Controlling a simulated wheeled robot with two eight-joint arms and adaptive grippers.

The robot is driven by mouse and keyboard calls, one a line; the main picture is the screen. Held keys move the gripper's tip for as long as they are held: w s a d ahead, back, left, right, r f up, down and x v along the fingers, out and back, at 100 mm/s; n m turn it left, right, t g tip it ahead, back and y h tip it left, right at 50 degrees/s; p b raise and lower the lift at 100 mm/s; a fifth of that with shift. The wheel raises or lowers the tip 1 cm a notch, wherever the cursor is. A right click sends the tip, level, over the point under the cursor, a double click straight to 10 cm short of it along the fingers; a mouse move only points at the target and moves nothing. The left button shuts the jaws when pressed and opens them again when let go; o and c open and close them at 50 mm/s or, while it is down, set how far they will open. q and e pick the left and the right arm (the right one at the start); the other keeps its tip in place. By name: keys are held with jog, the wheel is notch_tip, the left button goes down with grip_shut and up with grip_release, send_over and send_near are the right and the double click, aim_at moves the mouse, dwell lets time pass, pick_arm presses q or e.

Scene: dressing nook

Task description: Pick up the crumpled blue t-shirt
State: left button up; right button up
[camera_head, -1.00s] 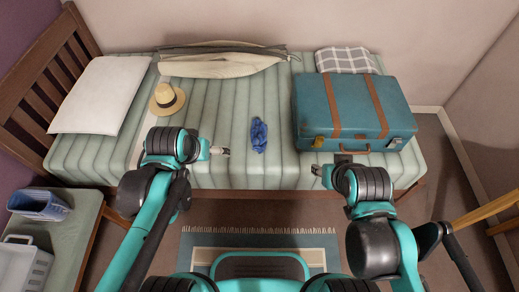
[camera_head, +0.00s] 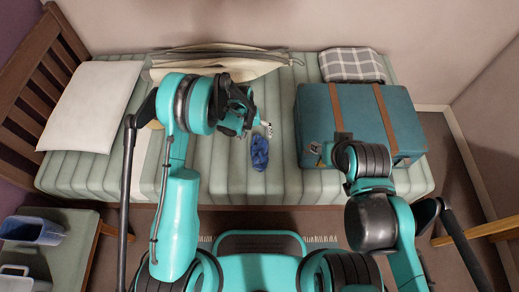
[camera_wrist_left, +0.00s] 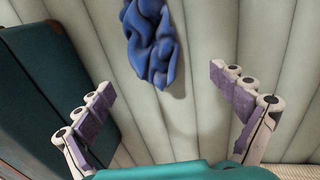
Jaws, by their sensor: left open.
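The crumpled blue t-shirt (camera_head: 259,153) lies on the striped mattress (camera_head: 228,178), near the middle of the bed. In the left wrist view the t-shirt (camera_wrist_left: 150,42) shows at the top centre, ahead of and between the fingers. My left gripper (camera_head: 262,127) is just behind the t-shirt in the head view. In the wrist view its fingers (camera_wrist_left: 164,88) are spread wide with nothing between them. My right gripper (camera_head: 317,149) is in front of the suitcase's left corner, apart from the t-shirt; its jaws are too small to read.
A checked pillow (camera_head: 351,65) and a pale garment (camera_head: 258,65) lie at the back. A white pillow (camera_head: 92,107) is at the left. A blue bin (camera_head: 32,230) sits on a side bench.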

aim_at(256, 140)
pick_arm(q)
jog(key=f, duration=0.1)
jog(key=f+b, duration=0.1)
jog(key=f, duration=0.1)
jog(key=shift+d, duration=0.35)
jog(key=f+b, duration=0.1)
jog(key=f, duration=0.1)
jog(key=d+f+b, duration=0.1)
jog(key=f+b, duration=0.1)
jog(key=shift+s+d+f, duration=0.15)
jog(key=shift+f, duration=0.25)
jog(key=shift+r, duration=0.1)
jog(key=c, duration=1.3)
